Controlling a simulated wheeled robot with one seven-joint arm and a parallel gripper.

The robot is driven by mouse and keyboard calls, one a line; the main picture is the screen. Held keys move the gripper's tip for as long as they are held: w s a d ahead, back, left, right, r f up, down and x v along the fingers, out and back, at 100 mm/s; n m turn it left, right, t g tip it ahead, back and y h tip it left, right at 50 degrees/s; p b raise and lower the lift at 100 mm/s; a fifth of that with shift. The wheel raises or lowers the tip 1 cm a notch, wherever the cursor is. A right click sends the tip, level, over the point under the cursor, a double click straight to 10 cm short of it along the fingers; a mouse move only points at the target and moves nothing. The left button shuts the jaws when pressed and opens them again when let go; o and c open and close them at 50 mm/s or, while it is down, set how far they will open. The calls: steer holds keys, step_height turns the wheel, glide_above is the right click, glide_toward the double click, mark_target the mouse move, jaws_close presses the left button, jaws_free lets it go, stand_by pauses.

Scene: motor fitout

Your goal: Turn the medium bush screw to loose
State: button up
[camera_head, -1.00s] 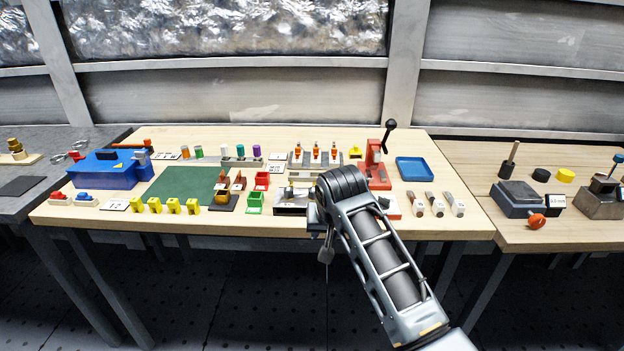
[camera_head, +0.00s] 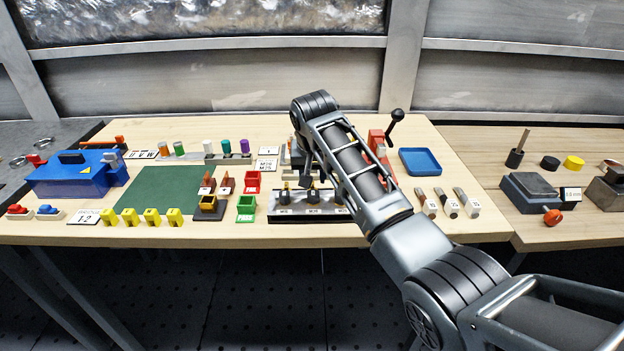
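A dark rack with a pale front strip of labels (camera_head: 310,217) stands near the table's front edge, right of the green box. My gripper (camera_head: 305,180) is a small dark shape hanging down below my arm's far joint, over or just behind the left half of the rack. My arm covers part of it. Its fingers are too small to tell apart, and I cannot tell whether it touches a screw.
A red lever press (camera_head: 378,143) stands behind my arm, with a blue tray (camera_head: 420,161) to its right. Several grey tagged tools (camera_head: 450,203) lie front right. Green (camera_head: 246,207) and red boxes (camera_head: 253,181) stand left of the rack. The green mat (camera_head: 160,190) is mostly clear.

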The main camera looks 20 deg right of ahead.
mark_target(313, 184)
steer(key=shift+x, duration=1.55)
jaws_close()
